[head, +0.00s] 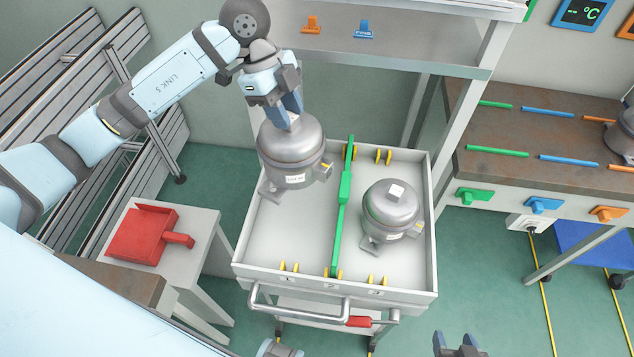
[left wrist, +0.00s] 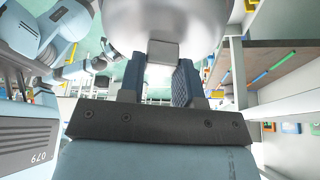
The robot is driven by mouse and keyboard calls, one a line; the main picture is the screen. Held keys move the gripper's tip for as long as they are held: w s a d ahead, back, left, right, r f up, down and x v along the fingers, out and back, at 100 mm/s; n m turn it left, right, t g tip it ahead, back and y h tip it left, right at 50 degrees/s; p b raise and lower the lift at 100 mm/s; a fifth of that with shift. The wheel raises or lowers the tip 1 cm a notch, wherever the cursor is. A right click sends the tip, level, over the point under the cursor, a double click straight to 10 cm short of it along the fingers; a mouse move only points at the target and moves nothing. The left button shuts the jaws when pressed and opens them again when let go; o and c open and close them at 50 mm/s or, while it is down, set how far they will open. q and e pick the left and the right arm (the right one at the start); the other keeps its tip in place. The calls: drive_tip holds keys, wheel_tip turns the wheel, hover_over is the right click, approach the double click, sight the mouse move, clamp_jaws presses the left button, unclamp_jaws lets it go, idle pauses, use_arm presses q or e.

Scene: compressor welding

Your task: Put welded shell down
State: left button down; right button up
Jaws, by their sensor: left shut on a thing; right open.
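A grey welded shell (head: 291,150) with a white label hangs from my left gripper (head: 291,108), over the left compartment of the white cart tray (head: 246,235). My left gripper is shut on the block at the shell's top; the shell (left wrist: 165,22) also fills the top of the left wrist view, with the gripper (left wrist: 160,75) around the block. A second grey shell (head: 391,207) stands in the tray's right compartment. I cannot tell if the held shell touches the tray floor. My right gripper (head: 460,345) is open and empty at the bottom edge, partly cut off.
A green divider (head: 343,200) splits the tray, with yellow pegs along its front and back edges. A red tool-like object (head: 150,235) lies on a small table at left. A workbench (head: 540,135) with coloured strips stands at right.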

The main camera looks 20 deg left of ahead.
sight(269, 129)
use_arm(q)
wheel_tip(269, 129, down, 13)
drive_tip(key=shift+s+r+p, duration=0.1)
drive_tip(key=shift+p, duration=0.3)
drive_tip(key=shift+f, duration=2.55)
drive_tip(key=c, duration=0.8)
unclamp_jaws()
drive_tip(key=b+v, duration=0.1)
drive_tip(key=v, duration=1.1)
